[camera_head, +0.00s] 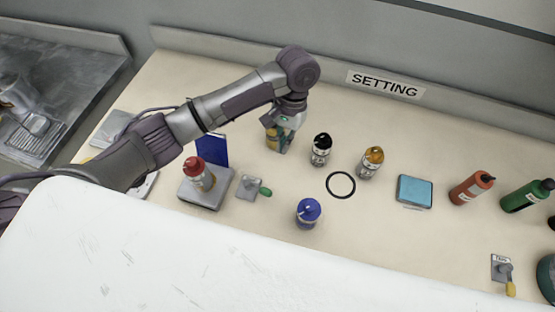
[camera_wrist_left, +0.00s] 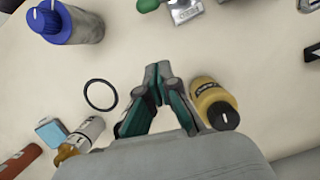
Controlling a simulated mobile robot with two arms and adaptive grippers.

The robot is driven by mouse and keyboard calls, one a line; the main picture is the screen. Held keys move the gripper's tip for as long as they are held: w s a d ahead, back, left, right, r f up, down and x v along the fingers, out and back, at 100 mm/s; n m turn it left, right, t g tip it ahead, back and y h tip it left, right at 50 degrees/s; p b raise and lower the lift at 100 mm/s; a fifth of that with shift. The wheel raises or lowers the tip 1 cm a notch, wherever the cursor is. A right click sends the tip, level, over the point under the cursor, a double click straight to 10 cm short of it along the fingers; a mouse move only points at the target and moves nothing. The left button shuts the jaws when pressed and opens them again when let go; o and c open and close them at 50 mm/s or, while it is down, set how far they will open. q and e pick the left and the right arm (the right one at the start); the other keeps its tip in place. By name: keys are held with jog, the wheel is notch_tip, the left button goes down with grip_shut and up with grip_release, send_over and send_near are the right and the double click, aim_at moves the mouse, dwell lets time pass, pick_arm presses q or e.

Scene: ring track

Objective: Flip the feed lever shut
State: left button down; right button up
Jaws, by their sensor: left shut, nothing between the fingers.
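Two small levers on grey plates show in the head view. One lever has a green handle (camera_head: 265,191) and stands left of the blue-capped bottle; its handle points right. The other has a yellow handle (camera_head: 511,289) at the lower right; its plate bears a label too small to read. My left gripper (camera_head: 277,148) is shut and empty, pointing down over the back of the table. In the left wrist view its fingertips (camera_wrist_left: 155,72) are together, apart from the green handle (camera_wrist_left: 147,5) at the top edge. My right gripper is not in view.
A yellow bottle (camera_wrist_left: 210,97) stands close beside my left gripper. A black-capped bottle (camera_head: 320,151), an amber-capped bottle (camera_head: 370,161), a black ring (camera_head: 341,185) and a blue-capped bottle (camera_head: 308,213) are nearby. A red-capped bottle (camera_head: 198,174) stands on a grey block.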

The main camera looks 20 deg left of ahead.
pick_arm(q)
jog(key=p+x, duration=0.1)
jog(key=x, duration=0.9)
jog(key=shift+s+a+p, duration=0.1)
jog(key=shift+p, duration=0.3)
jog(key=s, duration=0.1)
jog(key=s+p, duration=0.1)
jog(key=s+r+p, duration=0.1)
jog(key=shift+a, duration=0.3)
jog(key=shift+s+a, duration=0.1)
jog(key=shift+s, duration=0.3)
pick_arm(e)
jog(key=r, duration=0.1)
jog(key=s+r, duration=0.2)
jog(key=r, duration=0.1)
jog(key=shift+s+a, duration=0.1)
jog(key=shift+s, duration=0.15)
pick_arm(q)
jog(key=shift+w, duration=0.1)
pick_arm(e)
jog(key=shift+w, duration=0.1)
